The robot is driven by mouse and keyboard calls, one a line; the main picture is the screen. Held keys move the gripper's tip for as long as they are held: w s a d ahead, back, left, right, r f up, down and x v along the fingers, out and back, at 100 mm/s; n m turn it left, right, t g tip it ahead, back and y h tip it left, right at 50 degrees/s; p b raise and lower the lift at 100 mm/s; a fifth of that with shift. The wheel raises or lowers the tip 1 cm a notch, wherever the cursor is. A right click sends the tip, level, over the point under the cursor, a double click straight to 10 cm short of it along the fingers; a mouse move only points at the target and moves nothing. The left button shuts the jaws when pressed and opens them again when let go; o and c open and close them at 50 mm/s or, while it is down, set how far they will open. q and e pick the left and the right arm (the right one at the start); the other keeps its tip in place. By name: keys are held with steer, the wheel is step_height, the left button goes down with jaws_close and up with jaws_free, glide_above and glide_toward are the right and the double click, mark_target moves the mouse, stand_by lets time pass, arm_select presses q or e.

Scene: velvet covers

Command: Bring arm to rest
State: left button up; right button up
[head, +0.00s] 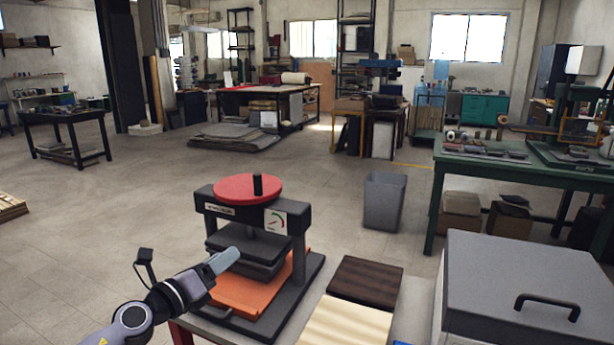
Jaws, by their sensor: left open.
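My left arm comes in from the lower left. Its gripper (224,261) has light grey fingers that point right, seen from the side. The fingers are open, and I see nothing between them. They appear just in front of the left side of a black press (305,275) with a red round wheel (248,189) on top. I cannot tell whether they touch it. An orange board (238,295) lies on the press base, partly hidden by my gripper. My right arm and gripper are out of view.
Right of the press lie a dark brown board (366,282) and a pale striped board (345,325). A large grey lidded box (530,270) stands at the lower right. A grey bin (384,202) is on the floor behind. The floor to the left is open.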

arm_select(q)
steer(key=s+d+f+n+y, duration=0.1)
steer(key=s+f+n+y, duration=0.3)
steer(key=s+f+n, duration=1.25)
steer(key=s+a+f+n+g+y, duration=0.1)
steer(key=s+a+f+n+g, duration=0.1)
steer(key=s+f+n, duration=0.3)
steer(key=s+a+f+n+g+y, duration=0.2)
steer(key=s+f+n, duration=0.3)
steer(key=s+n, duration=0.6)
steer(key=shift+s+f+g, duration=0.4)
steer(key=shift+s+g, duration=0.3)
steer(key=shift+s, duration=0.45)
